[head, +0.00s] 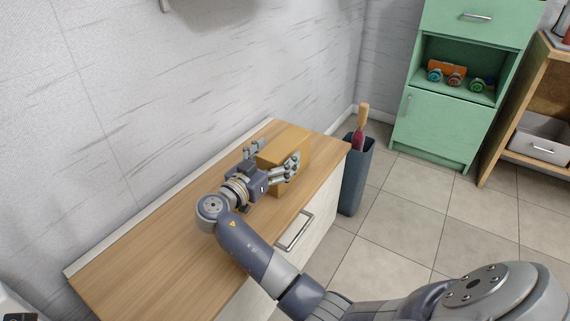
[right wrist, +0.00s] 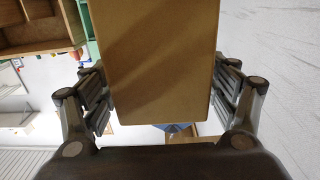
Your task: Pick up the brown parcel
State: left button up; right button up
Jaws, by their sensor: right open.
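The brown parcel (head: 285,146) is a tan box on the wooden counter (head: 160,268), near its far right end by the wall. My right gripper (head: 274,160) reaches it from the left, with one finger on either side of the box. In the right wrist view the parcel (right wrist: 155,60) fills the middle between the fingers of the right gripper (right wrist: 165,92). The fingers are open, with the left ones close to the box's side; contact cannot be told. My left gripper is not in view.
A dark bin (head: 357,175) with a wooden-handled item stands past the counter's right end. A green cabinet (head: 440,125) and a wooden shelf unit (head: 520,170) stand at the right. The near left part of the counter is clear.

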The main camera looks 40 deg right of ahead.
jog(key=shift+x, duration=1.4)
jog(key=shift+a+f, duration=0.1)
jog(key=c, duration=1.3)
